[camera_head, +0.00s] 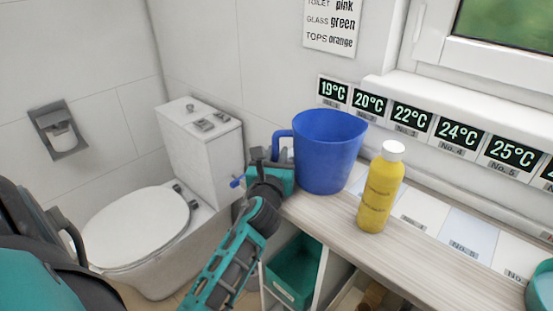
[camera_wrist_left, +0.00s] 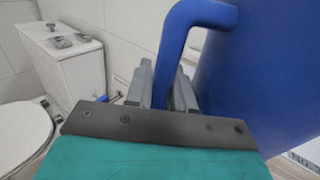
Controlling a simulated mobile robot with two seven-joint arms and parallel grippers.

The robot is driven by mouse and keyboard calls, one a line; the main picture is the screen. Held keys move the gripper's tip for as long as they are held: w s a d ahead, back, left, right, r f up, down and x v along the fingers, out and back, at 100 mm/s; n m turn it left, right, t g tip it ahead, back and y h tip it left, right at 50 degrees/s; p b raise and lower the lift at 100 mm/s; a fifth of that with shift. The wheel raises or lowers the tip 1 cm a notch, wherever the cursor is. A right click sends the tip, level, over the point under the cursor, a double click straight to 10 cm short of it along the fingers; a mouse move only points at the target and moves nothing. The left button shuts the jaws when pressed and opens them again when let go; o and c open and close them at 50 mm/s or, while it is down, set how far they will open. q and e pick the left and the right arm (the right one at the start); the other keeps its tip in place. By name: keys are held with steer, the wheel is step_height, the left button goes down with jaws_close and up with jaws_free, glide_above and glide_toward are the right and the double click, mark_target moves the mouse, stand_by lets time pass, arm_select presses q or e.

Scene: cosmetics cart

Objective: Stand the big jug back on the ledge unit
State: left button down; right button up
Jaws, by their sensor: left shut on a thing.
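The big blue jug (camera_head: 328,152) is upright at the left end of the ledge unit (camera_head: 430,243). Its handle points left. I cannot tell whether its base touches the ledge top or hangs just above it. My left gripper (camera_head: 280,160) is shut on the jug's handle. In the left wrist view the two fingers (camera_wrist_left: 164,90) sit on either side of the blue handle, and the jug body (camera_wrist_left: 262,80) fills the right side. The right gripper is not in view.
A yellow bottle (camera_head: 381,188) with a white cap stands on the ledge, right of the jug. Numbered temperature signs (camera_head: 411,121) line the back. A toilet (camera_head: 140,228) is at left. A teal bin (camera_head: 294,272) sits beneath the ledge. A teal bowl-like object (camera_head: 541,290) is at far right.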

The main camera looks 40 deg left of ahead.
arm_select(q)
steer(key=shift+r, duration=0.1)
steer(key=c, duration=1)
jaws_free()
steer(key=shift+f, duration=0.2)
steer(key=shift+r, duration=0.1)
